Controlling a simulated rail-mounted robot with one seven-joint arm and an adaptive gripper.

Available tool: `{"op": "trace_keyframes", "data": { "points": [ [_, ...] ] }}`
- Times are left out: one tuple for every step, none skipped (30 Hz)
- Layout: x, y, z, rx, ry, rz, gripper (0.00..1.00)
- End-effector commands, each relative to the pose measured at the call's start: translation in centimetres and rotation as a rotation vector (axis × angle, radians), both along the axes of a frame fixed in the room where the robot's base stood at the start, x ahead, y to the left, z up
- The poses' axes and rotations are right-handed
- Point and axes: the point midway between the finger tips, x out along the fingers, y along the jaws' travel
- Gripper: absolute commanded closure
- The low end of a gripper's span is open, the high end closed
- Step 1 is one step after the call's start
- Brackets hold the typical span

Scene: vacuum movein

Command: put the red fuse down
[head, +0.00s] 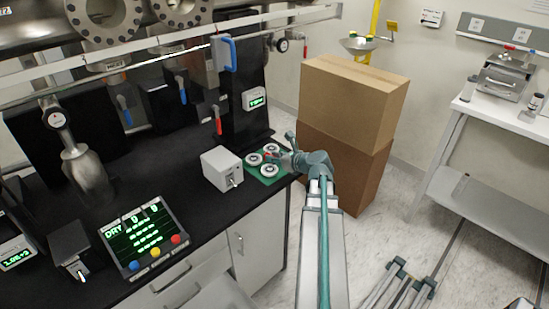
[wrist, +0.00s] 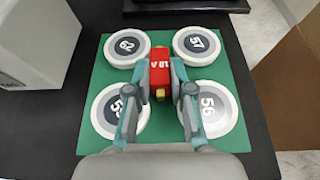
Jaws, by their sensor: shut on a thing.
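The red fuse (wrist: 167,72), marked "10 A", is between the fingers of my gripper (wrist: 167,95) in the wrist view. My gripper is shut on it, with one finger on each side. The fuse is over the middle of a green mat (wrist: 103,92) among white numbered discs. I cannot tell whether it touches the mat. In the head view my gripper (head: 276,155) reaches over the green mat (head: 262,181) at the right end of the black bench, and a bit of red shows at its tip.
White discs, such as 57 (wrist: 197,46) and 56 (wrist: 208,108), sit near the mat's corners. A white box with a switch (head: 221,169) stands left of the mat. Stacked cardboard boxes (head: 352,105) stand beyond the bench's right end. A control panel (head: 145,238) lies on the bench.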

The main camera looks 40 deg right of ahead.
Motion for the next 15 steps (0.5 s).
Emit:
{"op": "trace_keyframes", "data": {
  "points": [
    [0.00, 0.00, -0.16, 0.000, 0.000, 0.000, 1.00],
    [0.00, 0.00, -0.26, 0.000, 0.000, 0.000, 1.00],
    [0.00, 0.00, -0.26, 0.000, 0.000, 0.000, 0.75],
    [0.00, 0.00, -0.24, 0.000, 0.000, 0.000, 0.70],
    [0.00, 0.00, -0.23, 0.000, 0.000, 0.000, 0.65],
    [0.00, 0.00, -0.23, 0.000, 0.000, 0.000, 0.58],
    [0.01, 0.00, -0.22, 0.000, 0.000, 0.000, 0.53],
    [0.01, 0.00, -0.22, 0.000, 0.000, 0.000, 0.53],
    [0.00, 0.00, -0.22, 0.000, 0.000, 0.000, 0.53],
    [0.00, 0.00, -0.22, 0.000, 0.000, 0.000, 0.53],
    [0.00, 0.00, -0.22, 0.000, 0.000, 0.000, 0.53],
    [0.00, 0.00, -0.22, 0.000, 0.000, 0.000, 0.53],
    [0.00, 0.00, -0.22, 0.000, 0.000, 0.000, 0.53],
    [0.00, 0.00, -0.22, 0.000, 0.000, 0.000, 0.53],
    [0.00, 0.01, -0.19, 0.000, 0.000, 0.000, 0.53]
  ]
}}
